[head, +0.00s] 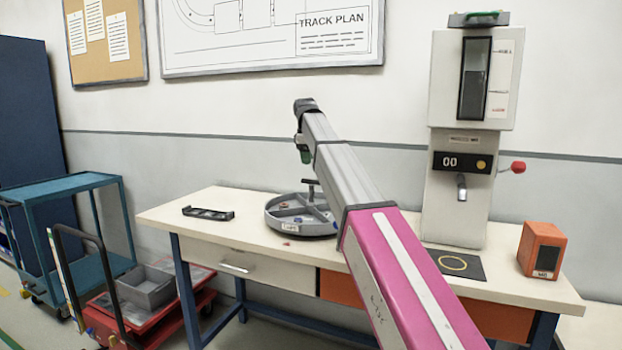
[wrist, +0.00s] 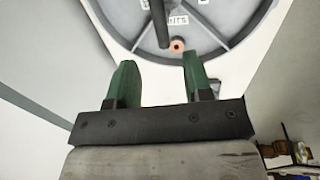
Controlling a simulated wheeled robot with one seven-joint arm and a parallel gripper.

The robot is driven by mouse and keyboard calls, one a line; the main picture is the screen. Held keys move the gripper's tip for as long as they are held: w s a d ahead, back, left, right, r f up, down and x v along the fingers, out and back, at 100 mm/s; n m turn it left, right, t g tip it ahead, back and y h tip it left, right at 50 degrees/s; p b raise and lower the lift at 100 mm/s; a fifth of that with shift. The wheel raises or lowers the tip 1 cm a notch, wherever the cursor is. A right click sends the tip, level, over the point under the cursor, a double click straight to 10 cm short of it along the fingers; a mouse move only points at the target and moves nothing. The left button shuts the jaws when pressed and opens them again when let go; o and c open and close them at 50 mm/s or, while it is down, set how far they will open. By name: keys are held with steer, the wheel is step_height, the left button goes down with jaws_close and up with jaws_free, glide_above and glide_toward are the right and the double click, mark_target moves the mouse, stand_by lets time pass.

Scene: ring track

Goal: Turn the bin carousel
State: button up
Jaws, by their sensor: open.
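The bin carousel (head: 272,222) is a round grey tray with divided compartments on the table. A dark upright post with a crossbar (head: 312,183) rises from it. Small parts and a label show in it. In the wrist view the carousel (wrist: 235,38) fills the top, with dividers, white labels and a dark post (wrist: 160,22). My gripper (wrist: 158,62) has two green fingers, apart, with nothing between them. The post shows just beyond the fingertips, and I cannot tell the gap. In the head view my gripper (head: 304,154) hangs above the carousel, partly hidden by my arm.
A black tray (head: 208,213) lies left of the carousel on the table (head: 170,216). A tall grey dispenser (head: 455,200), a black mat with a yellow ring (head: 453,263) and an orange box (head: 541,249) stand right. A red cart (head: 185,299) and blue trolley (head: 75,186) are at left.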

glide_above(312, 197)
steer(key=f, duration=0.8)
steer(key=shift+w+a+f, duration=0.25)
steer(key=shift+w+f, duration=0.15)
jaws_close()
